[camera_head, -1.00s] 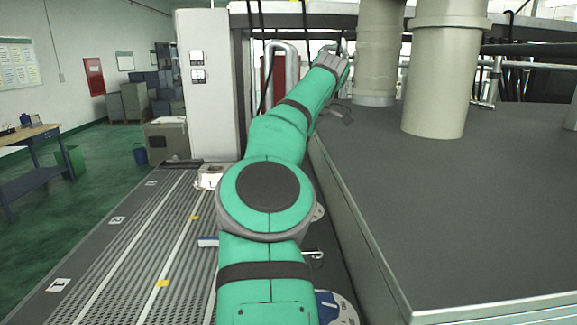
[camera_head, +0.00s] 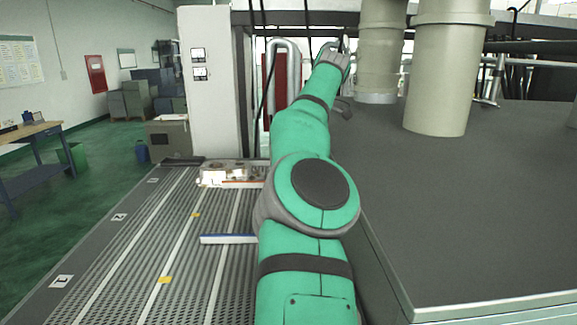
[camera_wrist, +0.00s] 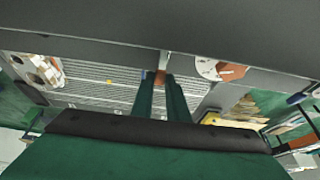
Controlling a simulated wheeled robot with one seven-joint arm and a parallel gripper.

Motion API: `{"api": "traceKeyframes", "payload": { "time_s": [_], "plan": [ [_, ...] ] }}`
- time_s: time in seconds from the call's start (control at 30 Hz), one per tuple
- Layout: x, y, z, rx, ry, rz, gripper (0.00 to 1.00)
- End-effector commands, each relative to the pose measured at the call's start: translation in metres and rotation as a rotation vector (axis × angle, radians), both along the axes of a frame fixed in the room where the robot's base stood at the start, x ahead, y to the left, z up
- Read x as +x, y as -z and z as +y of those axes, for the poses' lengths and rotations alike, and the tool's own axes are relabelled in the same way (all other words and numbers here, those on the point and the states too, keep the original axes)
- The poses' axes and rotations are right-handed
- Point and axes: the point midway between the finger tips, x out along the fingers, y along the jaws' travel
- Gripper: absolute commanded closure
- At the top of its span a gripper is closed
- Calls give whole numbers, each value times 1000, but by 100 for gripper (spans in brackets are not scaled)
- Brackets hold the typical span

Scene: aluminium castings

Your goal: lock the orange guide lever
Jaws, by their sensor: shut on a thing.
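In the wrist view, my gripper (camera_wrist: 162,80) has its two dark green fingers close together on a small orange piece, the orange guide lever (camera_wrist: 160,77). Only its end shows between the fingertips, at the edge of a dark grey band. A white round plate (camera_wrist: 206,68) with an orange part on it lies to the right of the fingers, apart from them. In the head view my arm covers the lever, and I cannot make out the fingers there.
A ribbed conveyor (camera_head: 150,235) runs along the left. A metal casting (camera_head: 228,181) and a blue-and-white bar (camera_head: 228,239) lie on it, left of my arm. A large grey-topped housing (camera_head: 480,210) with thick pipes (camera_head: 438,80) fills the right side.

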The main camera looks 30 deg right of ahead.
Motion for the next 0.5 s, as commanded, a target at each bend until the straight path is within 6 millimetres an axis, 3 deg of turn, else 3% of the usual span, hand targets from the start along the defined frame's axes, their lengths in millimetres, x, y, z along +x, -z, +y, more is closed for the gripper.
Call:
{"api": "traceKeyframes", "payload": {
  "time_s": [0.03,0.07,0.13,0.5],
  "plan": [
    [-1,0,0,1,-1,2,100],
    [-1,0,0,1,-1,2,81],
    [-1,0,0,1,-1,2,67],
    [0,0,0,1,1,1,67]
  ]
}}
